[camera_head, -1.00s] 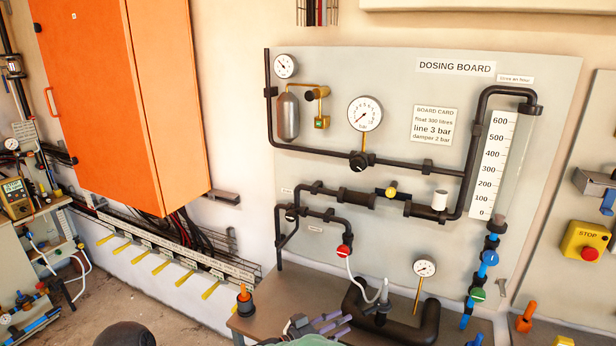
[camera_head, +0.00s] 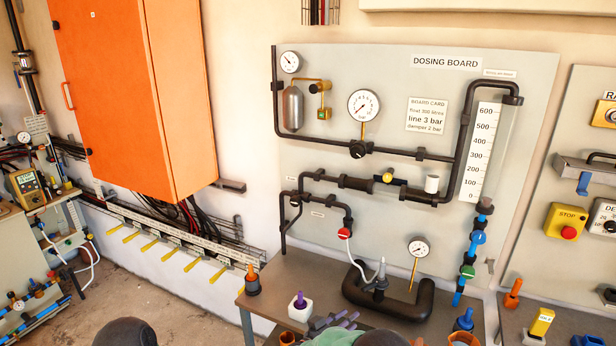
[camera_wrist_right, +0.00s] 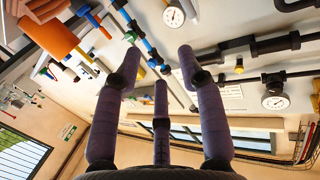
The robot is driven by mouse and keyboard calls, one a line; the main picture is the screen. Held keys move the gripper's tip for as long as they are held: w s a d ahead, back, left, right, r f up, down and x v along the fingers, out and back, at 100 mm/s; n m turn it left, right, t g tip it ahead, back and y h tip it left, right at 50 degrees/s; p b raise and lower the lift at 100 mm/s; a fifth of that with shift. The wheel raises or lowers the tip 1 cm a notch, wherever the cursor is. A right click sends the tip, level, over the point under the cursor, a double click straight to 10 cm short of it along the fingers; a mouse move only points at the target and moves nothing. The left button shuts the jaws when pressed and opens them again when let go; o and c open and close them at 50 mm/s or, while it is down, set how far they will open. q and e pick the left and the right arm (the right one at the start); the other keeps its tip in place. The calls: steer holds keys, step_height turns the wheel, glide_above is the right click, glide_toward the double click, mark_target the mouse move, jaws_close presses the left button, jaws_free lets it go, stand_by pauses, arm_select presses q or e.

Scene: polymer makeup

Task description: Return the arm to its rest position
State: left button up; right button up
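My right gripper (camera_head: 338,320) shows at the bottom edge of the head view, above or in front of the brown bench. Its purple, jointed fingers also fill the right wrist view (camera_wrist_right: 159,62), where they stand apart with nothing between them. It is open and empty. The wrist view looks up past the fingers at the wall, board and pipes. My right forearm is mostly cut off by the lower edge of the head view. My left gripper is not in view.
The bench (camera_head: 330,268) carries a black U-shaped pipe (camera_head: 388,304), a white block with a purple plug (camera_head: 300,308) and an orange-topped black plug (camera_head: 252,281). The dosing board (camera_head: 410,80) rises behind. An orange cabinet (camera_head: 130,90) hangs left, over open floor (camera_head: 150,290).

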steer(key=s+d+f+n+g+y, duration=0.1)
steer(key=s+d+f+n+y, duration=0.3)
steer(key=f, duration=0.7)
steer(key=s+f+n+g+y, duration=0.1)
steer(key=s+f+g+y, duration=0.1)
steer(key=f+y, duration=0.65)
steer(key=s+a+f+g+y, duration=0.1)
steer(key=s+f+g, duration=0.2)
steer(key=s, duration=0.7)
steer(key=s+a+f+n+g+y, duration=0.1)
steer(key=s+f+g+y, duration=0.2)
steer(key=s, duration=0.7)
steer(key=s+a+f+g, duration=0.2)
steer(key=s+f+g, duration=0.15)
steer(key=s, duration=0.65)
step_height(320, 180, down, 8)
steer(key=w+a+n+t+b, duration=0.1)
steer(key=w+b, duration=0.1)
steer(key=b, duration=0.8)
steer(key=shift+w+f, duration=0.15)
steer(key=shift+w, duration=0.05)
